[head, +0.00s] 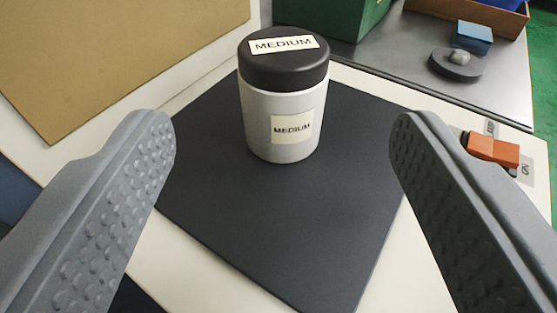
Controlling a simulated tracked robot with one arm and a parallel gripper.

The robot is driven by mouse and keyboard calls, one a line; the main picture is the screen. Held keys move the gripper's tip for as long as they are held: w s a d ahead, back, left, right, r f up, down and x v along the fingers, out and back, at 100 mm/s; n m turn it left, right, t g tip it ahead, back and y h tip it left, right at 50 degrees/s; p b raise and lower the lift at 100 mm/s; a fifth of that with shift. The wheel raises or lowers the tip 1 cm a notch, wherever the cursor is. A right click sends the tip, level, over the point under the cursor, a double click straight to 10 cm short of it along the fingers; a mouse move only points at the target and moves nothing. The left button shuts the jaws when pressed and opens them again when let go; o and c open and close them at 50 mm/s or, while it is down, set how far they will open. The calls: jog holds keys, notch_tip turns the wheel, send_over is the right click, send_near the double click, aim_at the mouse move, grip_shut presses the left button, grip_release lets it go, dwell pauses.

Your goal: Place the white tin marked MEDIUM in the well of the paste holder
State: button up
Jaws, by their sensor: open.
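The white tin (258,125) stands upright on a dark mat (270,220) in the head view. It has a black lid (283,65), a MEDIUM label on the lid and another on its side. My gripper (282,140) is open, with one grey finger at the left and one at the right. The tin stands beyond the fingers, in the gap between them, and neither finger appears to touch it. I see nothing that I can identify as the paste holder or its well.
A tan board (100,60) lies at the upper left. At the upper right, a grey surface (400,50) carries a dark round piece (456,66), a blue block (472,37) and a green box (335,15). An orange block (493,148) sits beside the right finger. The mat's front is clear.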

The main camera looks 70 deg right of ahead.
jog(key=shift+p+v, duration=0.55)
jog(key=shift+v, duration=2.1)
